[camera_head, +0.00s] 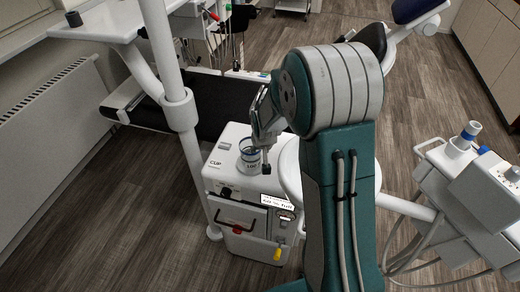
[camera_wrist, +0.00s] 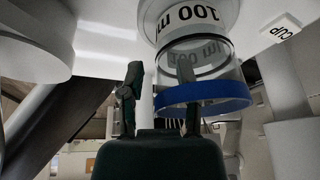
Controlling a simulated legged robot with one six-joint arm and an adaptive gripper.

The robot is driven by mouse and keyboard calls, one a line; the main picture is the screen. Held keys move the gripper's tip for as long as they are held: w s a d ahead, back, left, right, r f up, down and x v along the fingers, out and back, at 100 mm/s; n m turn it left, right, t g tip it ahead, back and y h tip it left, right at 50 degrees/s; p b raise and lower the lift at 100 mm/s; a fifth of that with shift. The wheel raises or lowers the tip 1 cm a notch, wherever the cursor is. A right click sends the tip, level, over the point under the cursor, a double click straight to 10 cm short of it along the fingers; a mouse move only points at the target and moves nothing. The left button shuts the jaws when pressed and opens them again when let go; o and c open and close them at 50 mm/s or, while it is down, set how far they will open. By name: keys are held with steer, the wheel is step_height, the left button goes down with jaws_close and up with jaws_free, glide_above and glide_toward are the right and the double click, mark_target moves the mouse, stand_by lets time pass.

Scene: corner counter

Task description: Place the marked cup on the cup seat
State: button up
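The marked cup (camera_head: 250,161) is clear with a white "100" label and a blue band near its top. It stands upright on top of the white cabinet, beside the "CUP" label (camera_head: 216,163). In the wrist view the cup (camera_wrist: 188,16) and label (camera_wrist: 280,29) appear upside down. The cup seat is not clearly visible under the cup. My gripper (camera_head: 268,145) is beside the cup at its upper right in the head view. In the wrist view my gripper (camera_wrist: 161,95) has its fingers spread. The right finger overlaps the blue band; contact cannot be told.
The cabinet front (camera_head: 245,215) has a handle and a yellow-tipped part. A white post (camera_head: 178,105) rises left of the cabinet. A white unit with a blue-ringed item (camera_head: 465,137) stands at the right. My arm hides the middle. Wooden floor is open at lower left.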

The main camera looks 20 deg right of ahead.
steer(key=s+a+r, duration=0.1)
steer(key=s+r, duration=0.7)
steer(key=r, duration=0.2)
steer(key=s+a+r, duration=0.1)
steer(key=s+r, duration=0.6)
steer(key=r, duration=0.3)
steer(key=s+r, duration=0.1)
steer(key=s, duration=0.5)
steer(key=s+a+r+n+t, duration=0.1)
steer(key=s+r, duration=0.1)
steer(key=s, duration=0.5)
steer(key=shift+s+a+r+n, duration=0.15)
steer(key=shift+r+n, duration=0.1)
steer(key=shift+n, duration=0.05)
stand_by(1.0)
